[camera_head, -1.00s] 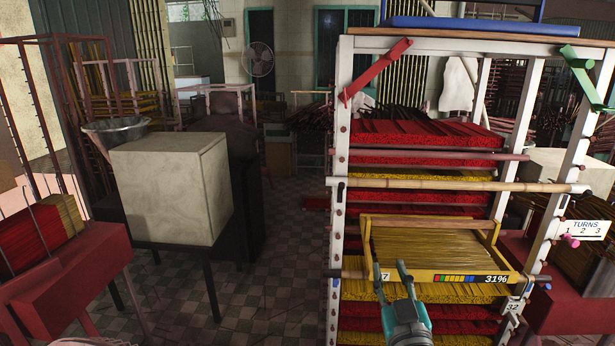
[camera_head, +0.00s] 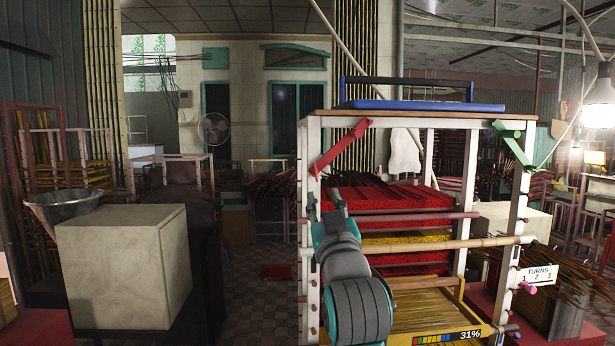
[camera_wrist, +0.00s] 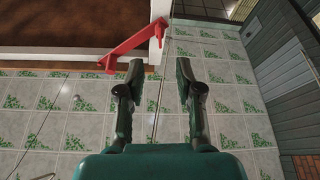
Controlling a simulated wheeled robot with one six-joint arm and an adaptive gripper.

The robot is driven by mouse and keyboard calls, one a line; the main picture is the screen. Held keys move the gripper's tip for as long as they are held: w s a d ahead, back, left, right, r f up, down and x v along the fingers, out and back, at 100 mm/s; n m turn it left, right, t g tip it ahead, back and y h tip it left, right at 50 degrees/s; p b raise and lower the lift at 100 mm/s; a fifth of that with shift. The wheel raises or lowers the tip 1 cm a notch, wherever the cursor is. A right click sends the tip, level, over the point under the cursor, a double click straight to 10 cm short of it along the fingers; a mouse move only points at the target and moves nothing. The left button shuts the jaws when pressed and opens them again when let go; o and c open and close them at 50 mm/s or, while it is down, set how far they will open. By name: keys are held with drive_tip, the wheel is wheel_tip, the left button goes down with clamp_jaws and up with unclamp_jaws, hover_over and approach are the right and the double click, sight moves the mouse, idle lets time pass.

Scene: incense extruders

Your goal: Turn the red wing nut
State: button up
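The red wing nut (camera_head: 340,147) is a long red bar set at a slant on the upper left front post of the white rack (camera_head: 303,215). My gripper (camera_head: 326,198) is below it, in front of the left post, with its fingers pointing up. In the wrist view the red wing nut (camera_wrist: 133,46) shows above and left of my fingertips (camera_wrist: 160,70). The fingers are spread with nothing between them, and the nut appears apart from them.
A green wing nut (camera_head: 514,143) is on the right post. A bamboo bar (camera_head: 450,244) crosses the rack front, above a yellow tray (camera_head: 450,338) marked 31%. A blue tray (camera_head: 425,105) lies on the rack top. A "TURNS 1 2 3" sign (camera_head: 537,274) hangs at right. A pale box (camera_head: 125,262) stands left.

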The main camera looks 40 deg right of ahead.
sight(316, 174)
drive_tip(key=x, duration=1)
clamp_jaws()
